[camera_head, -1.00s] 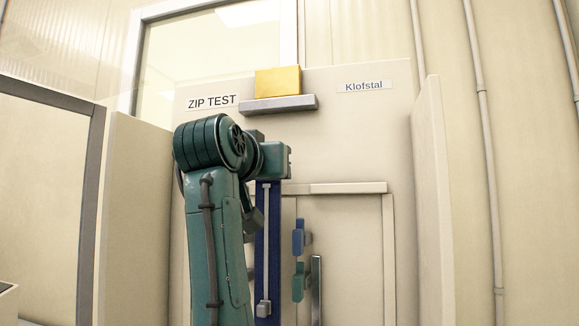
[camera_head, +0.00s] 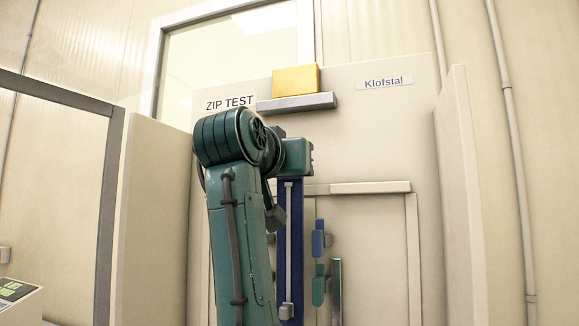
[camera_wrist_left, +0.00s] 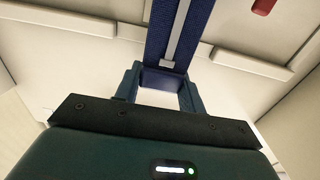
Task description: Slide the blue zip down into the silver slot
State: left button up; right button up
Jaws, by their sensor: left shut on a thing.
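A dark blue zip strip (camera_head: 297,250) with a silver track down its middle hangs upright on the pale test board. It also shows in the left wrist view (camera_wrist_left: 197,28). A small silver block (camera_head: 287,311) sits at the track's lower end; I cannot tell if it is the slot. My left gripper (camera_wrist_left: 160,80) is at the strip's top, its fingers either side of a blue zip piece (camera_wrist_left: 163,79) and shut on it. In the head view my wrist hides the grip. My right gripper is in neither view.
A blue tab (camera_head: 318,242), a green tab (camera_head: 318,287) and a silver bar (camera_head: 337,290) stand right of the strip. A grey shelf (camera_head: 297,103) with a yellow block (camera_head: 296,79) is above. Side panels (camera_head: 460,200) flank the board.

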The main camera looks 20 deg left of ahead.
aim_at(289, 213)
pick_arm(q)
notch_tip(289, 213, down, 2)
jog(key=shift+f+b, duration=0.15)
jog(key=shift+b, duration=0.55)
jog(key=shift+f+b, duration=0.7)
jog(key=shift+f, duration=0.15)
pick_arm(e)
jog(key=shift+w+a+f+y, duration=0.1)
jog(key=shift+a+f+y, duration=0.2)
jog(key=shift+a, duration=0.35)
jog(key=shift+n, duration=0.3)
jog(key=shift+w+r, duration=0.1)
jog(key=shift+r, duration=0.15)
